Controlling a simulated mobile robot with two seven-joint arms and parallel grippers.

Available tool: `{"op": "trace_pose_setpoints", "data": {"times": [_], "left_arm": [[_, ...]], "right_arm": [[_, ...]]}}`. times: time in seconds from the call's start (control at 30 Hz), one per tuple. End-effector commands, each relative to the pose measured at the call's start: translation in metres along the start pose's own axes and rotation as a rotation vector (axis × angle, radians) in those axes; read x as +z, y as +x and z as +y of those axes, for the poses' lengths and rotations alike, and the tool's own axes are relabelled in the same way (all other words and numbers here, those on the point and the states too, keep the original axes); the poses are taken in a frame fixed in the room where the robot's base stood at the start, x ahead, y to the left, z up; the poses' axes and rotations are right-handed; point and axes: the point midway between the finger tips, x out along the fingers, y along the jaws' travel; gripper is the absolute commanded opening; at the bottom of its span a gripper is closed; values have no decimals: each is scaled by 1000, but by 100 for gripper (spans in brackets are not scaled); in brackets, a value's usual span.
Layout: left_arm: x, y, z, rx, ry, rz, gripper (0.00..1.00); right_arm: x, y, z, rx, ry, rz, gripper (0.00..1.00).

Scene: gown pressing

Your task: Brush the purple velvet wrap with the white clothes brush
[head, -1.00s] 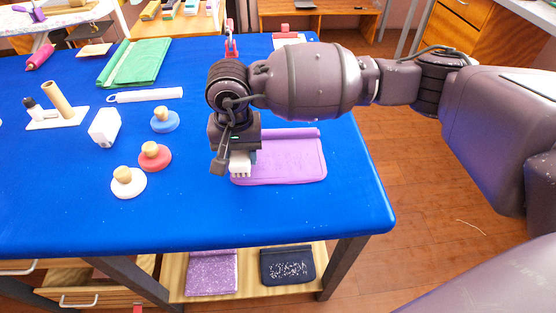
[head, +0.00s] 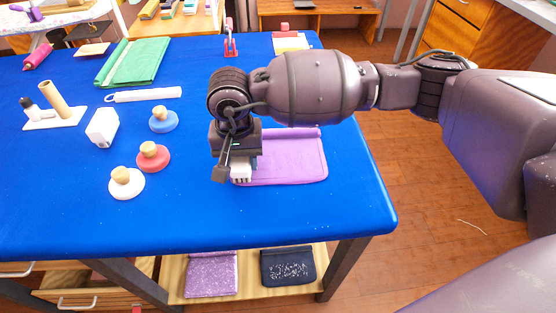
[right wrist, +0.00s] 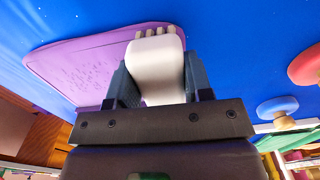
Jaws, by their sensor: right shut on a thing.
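The purple velvet wrap (head: 297,158) lies flat near the table's right edge, with a rolled or folded far edge. My right gripper (head: 237,160) is over its left part and hides some of it. It is shut on the white clothes brush (head: 241,170), whose pale tufts show at the near left corner of the wrap. In the right wrist view the brush (right wrist: 158,70) sits between the two fingers (right wrist: 155,85), with the wrap (right wrist: 85,62) behind it. I cannot tell whether the tufts touch the wrap. My left gripper is out of view.
White (head: 126,186), red (head: 153,160) and blue (head: 164,122) knobbed discs stand left of the wrap, beside a white block (head: 102,128). A green folded cloth (head: 135,62) lies farther back. The blue table (head: 250,220) is clear in front.

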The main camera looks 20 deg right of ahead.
Motion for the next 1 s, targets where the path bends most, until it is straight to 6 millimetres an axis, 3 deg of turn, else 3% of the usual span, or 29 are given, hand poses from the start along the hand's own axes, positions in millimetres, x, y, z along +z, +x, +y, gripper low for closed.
{"op": "trace_pose_setpoints", "data": {"times": [0.27, 0.8, 1.0], "left_arm": [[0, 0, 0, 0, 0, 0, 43], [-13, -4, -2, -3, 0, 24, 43], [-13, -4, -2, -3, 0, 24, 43]], "right_arm": [[0, 1, 3, 0, 1, 1, 20], [0, 0, 43, 0, 2, 2, 20], [0, 1, 45, 0, 0, 1, 20]]}}
